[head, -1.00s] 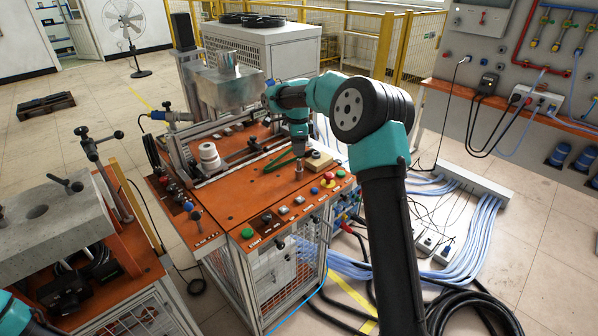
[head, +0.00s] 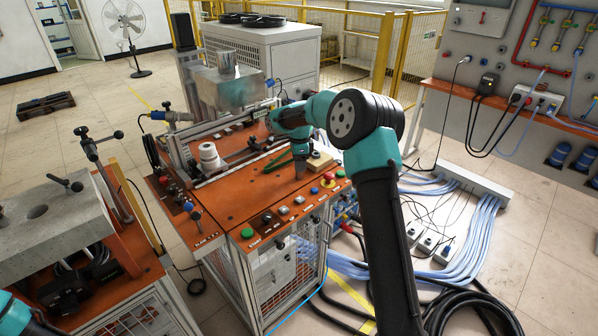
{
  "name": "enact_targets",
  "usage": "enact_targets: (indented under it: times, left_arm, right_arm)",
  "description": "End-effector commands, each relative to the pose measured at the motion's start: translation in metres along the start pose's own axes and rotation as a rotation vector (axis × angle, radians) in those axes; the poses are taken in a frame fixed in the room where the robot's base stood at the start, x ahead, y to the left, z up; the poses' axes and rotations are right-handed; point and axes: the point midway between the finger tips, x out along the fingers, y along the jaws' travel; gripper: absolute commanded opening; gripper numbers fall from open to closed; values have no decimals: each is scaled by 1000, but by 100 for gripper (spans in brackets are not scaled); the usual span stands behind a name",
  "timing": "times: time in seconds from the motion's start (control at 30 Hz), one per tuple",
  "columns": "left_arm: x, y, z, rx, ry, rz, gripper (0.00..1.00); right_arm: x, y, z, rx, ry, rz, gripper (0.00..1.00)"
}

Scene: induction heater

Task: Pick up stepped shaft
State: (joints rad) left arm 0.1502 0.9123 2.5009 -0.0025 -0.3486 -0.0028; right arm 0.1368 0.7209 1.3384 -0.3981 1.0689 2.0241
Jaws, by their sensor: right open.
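My right gripper (head: 300,168) points down over the orange bench top, near the front row of buttons. It is open. A small upright metal piece, likely the stepped shaft, stood at this spot a second ago. It is now mostly hidden by the gripper fingers, which are lowered around or in front of it; I cannot tell which. My left gripper is out of view; only a bit of my left arm shows at the bottom left corner.
The orange bench (head: 235,200) carries a white stepped cylinder (head: 209,156), a tan block (head: 318,160) just right of the gripper, and red and green buttons. A metal box (head: 228,88) stands behind. A grey slab (head: 45,222) is at left.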

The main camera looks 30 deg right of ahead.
Motion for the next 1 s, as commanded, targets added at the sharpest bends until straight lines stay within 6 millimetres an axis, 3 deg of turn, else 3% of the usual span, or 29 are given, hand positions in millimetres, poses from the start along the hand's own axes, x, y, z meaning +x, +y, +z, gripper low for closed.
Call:
enact_targets:
  times: [0.13, 0.6, 1.0]
  left_arm:
    - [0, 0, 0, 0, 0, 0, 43]
    - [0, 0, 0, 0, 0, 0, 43]
    - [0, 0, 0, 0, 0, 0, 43]
  right_arm:
    - [12, 0, 0, -1, 0, 0, 51]
    - [12, 0, 0, -1, 0, -1, 51]
    - [12, 0, 0, -1, 0, -1, 13]
